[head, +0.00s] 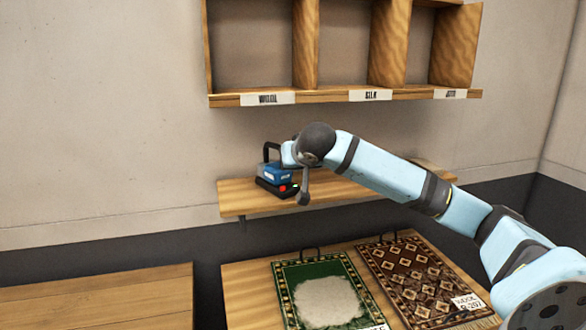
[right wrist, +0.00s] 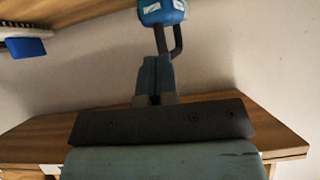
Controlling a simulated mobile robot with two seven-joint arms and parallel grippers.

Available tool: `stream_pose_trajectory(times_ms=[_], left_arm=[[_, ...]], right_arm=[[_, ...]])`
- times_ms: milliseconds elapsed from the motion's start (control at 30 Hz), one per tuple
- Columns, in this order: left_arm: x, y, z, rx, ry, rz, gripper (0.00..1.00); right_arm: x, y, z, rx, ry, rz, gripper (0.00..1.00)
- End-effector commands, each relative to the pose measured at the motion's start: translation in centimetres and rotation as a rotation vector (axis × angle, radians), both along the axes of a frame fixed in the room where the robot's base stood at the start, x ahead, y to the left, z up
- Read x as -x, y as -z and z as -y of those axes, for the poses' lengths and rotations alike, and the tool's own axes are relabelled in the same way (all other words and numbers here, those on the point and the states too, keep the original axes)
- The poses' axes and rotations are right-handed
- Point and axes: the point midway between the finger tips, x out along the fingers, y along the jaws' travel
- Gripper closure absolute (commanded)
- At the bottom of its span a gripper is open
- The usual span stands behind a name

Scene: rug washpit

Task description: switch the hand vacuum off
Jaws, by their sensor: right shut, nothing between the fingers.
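The hand vacuum (head: 275,174) is blue and black with a dark loop handle. It stands at the left of the wall shelf, with a red spot (head: 283,189) and a small bright green spot (head: 295,187) on its dark base. My right arm reaches over the shelf to it, and its wrist covers part of that area. In the right wrist view my right gripper (right wrist: 155,62) is shut and empty. Its fingers appear close to the blue vacuum (right wrist: 163,12) and its dark handle; I cannot tell whether they touch. My left gripper is not in view.
The vacuum stands on a wooden shelf (head: 236,200), below labelled wooden cubbies (head: 360,95). A brush with a blue part (right wrist: 25,47) shows in the right wrist view. Below are a green rug (head: 290,275) with a pale patch and a brown patterned rug (head: 410,268). A bare wooden surface (head: 100,295) is at lower left.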

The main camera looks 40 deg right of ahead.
Motion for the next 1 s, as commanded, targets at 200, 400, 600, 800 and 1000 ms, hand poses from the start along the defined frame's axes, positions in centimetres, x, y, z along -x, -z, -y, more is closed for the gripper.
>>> stream_pose_trajectory(times_ms=[200,400,600,800,1000], left_arm=[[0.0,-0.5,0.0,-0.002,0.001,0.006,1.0],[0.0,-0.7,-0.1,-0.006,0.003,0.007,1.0],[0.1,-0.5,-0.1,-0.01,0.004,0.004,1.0],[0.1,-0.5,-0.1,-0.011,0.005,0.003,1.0],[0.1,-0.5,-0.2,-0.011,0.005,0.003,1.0]], right_arm=[[-3.5,2.6,1.7,-0.004,0.001,-0.002,1.0],[-6.0,5.2,3.0,0.0,-0.001,-0.004,1.0],[-6.4,7.7,3.1,-0.001,-0.001,-0.003,1.0],[-6.5,8.4,3.1,-0.001,-0.002,-0.001,1.0],[-6.5,8.4,3.1,-0.001,-0.002,-0.001,1.0]])
